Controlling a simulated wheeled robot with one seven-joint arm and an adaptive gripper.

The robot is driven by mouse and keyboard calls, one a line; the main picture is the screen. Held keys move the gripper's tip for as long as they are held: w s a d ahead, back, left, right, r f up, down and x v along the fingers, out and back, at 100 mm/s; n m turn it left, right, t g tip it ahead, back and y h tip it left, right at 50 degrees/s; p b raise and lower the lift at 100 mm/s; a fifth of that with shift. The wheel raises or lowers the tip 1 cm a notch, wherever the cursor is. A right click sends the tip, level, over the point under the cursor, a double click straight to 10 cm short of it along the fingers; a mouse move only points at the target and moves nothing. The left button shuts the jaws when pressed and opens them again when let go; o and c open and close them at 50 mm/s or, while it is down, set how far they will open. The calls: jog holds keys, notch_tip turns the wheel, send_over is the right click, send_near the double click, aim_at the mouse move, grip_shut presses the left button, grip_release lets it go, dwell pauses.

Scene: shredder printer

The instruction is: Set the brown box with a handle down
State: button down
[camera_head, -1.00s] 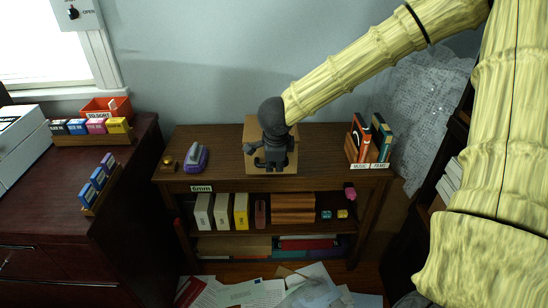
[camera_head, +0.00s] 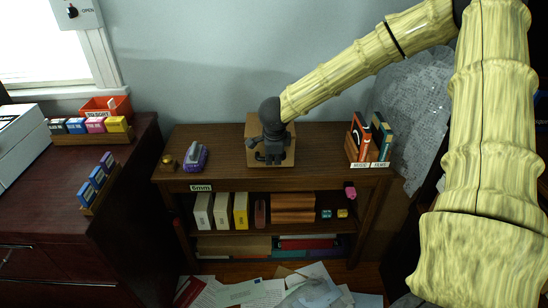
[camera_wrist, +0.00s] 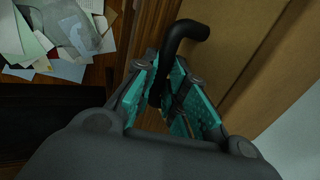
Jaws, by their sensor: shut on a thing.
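The brown box (camera_head: 285,129) is at the middle of the wooden bookcase's top (camera_head: 225,150), in front of the wall. I cannot tell if its underside touches the top. My gripper (camera_head: 269,158) is in front of the box and hides its middle. In the wrist view the black, bent handle (camera_wrist: 184,34) runs between the teal pads of my gripper (camera_wrist: 168,80), which is shut on it. The box's brown face (camera_wrist: 245,45) fills the right of that view.
A purple stapler (camera_head: 196,157) and a small brass bell (camera_head: 168,163) stand left on the top. A book holder (camera_head: 365,150) stands at the right. Free surface lies on both sides of the box. Papers (camera_head: 250,292) litter the floor in front.

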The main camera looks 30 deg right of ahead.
jog(key=shift+r, duration=0.1)
jog(key=c, duration=1.5)
grip_release()
jog(key=shift+o, duration=0.2)
jog(key=p+v, duration=0.2)
jog(key=v, duration=1)
jog(key=s+a+f+n+h, duration=0.1)
jog(key=s+a+f+n, duration=0.2)
jog(key=f, duration=0.6)
jog(key=s+a+f+n, duration=0.1)
jog(key=s+f+n, duration=0.2)
jog(key=f+n, duration=0.4)
jog(key=s+a+f+n+h, duration=0.1)
jog(key=s+a+f+n, duration=0.25)
jog(key=f, duration=0.65)
jog(key=s+a+f+n+g+y, duration=0.1)
jog(key=s+a+f+n, duration=0.2)
jog(key=s+f, duration=0.2)
jog(key=s+a+f+n+g+y, duration=0.1)
jog(key=s+a+f+n+y, duration=0.1)
jog(key=s, duration=1)
jog(key=s+a+f+n+g+y, duration=0.1)
jog(key=s+a+f+n, duration=0.4)
jog(key=s+f, duration=0.3)
jog(key=shift+s+f+g, duration=0.15)
jog(key=shift+s+g, duration=0.25)
jog(key=shift+s, duration=0.15)
